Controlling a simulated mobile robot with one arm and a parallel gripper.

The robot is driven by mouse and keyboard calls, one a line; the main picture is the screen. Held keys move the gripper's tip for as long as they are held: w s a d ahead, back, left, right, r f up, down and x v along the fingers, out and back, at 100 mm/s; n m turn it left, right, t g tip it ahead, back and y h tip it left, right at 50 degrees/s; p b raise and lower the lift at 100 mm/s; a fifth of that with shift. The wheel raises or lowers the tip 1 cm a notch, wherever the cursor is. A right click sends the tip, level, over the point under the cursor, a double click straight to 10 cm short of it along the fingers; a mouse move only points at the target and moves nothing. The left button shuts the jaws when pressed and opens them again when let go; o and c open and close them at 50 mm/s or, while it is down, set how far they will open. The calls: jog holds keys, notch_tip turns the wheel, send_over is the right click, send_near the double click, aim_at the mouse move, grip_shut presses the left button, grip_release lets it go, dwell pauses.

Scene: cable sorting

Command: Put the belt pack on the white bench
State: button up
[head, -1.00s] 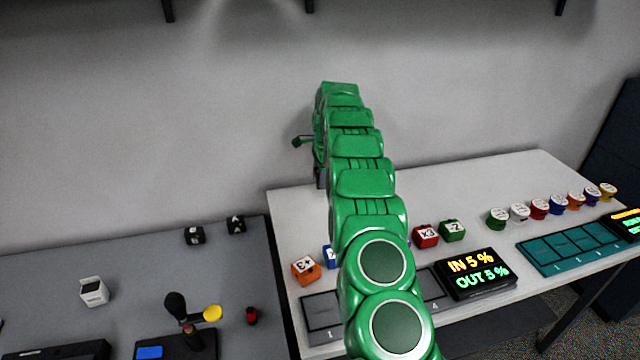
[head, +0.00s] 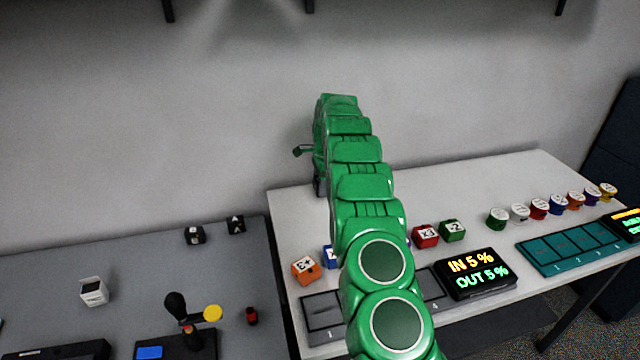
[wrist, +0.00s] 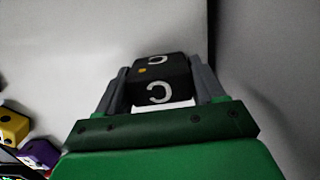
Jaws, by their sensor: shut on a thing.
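The belt pack (wrist: 160,88), a small black box with a white letter C on two faces, is between the two grey fingers of my gripper (wrist: 158,70) in the wrist view. The gripper is shut on it. In the head view my green arm reaches over the back left part of the white bench (head: 420,190). My gripper (head: 318,186) is mostly hidden behind the arm there, and the pack cannot be made out. I cannot tell how high the pack is above the bench.
On the white bench stand an orange block (head: 306,271), a red block (head: 425,236), a green block (head: 452,230), a display (head: 476,273) and several coloured round pieces. The grey bench (head: 60,270) at left holds two black boxes. The white bench's back middle is clear.

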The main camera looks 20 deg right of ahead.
jog(key=shift+f, duration=0.1)
jog(key=o, duration=1.1)
jog(key=shift+o, duration=0.2)
jog(key=r, duration=0.7)
jog(key=d+r, duration=0.1)
jog(key=r, duration=0.2)
jog(key=shift+d+r, duration=0.1)
jog(key=shift+r, duration=0.15)
jog(key=shift+d+r, duration=0.1)
jog(key=shift+r, duration=0.7)
